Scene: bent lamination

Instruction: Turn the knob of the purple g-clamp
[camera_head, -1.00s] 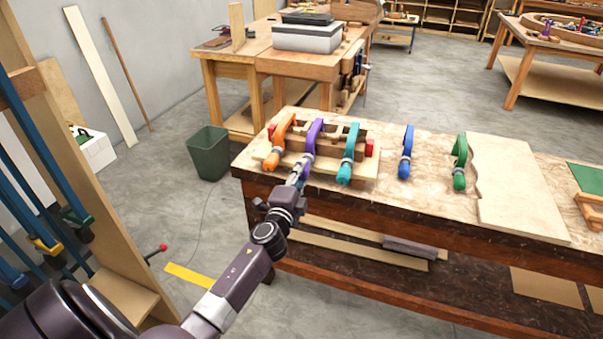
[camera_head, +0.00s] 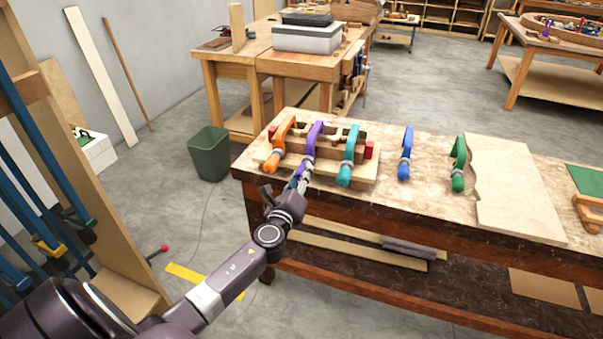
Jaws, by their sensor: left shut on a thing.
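The purple g-clamp (camera_head: 316,134) sits on the wooden form at the left end of the workbench, between an orange clamp (camera_head: 282,140) and a teal clamp (camera_head: 348,158). My left gripper (camera_head: 304,173) reaches up from the front of the bench to the near end of the purple clamp. It is shut on the clamp's knob, which is mostly hidden by the fingers. My right gripper is not in view.
A blue clamp (camera_head: 406,155) and a green clamp (camera_head: 459,164) rest further right on the workbench (camera_head: 432,160). A thin wooden board (camera_head: 515,190) lies beyond them. A green bin (camera_head: 209,154) stands on the floor left of the bench. A rack of blue bar clamps is at the left edge.

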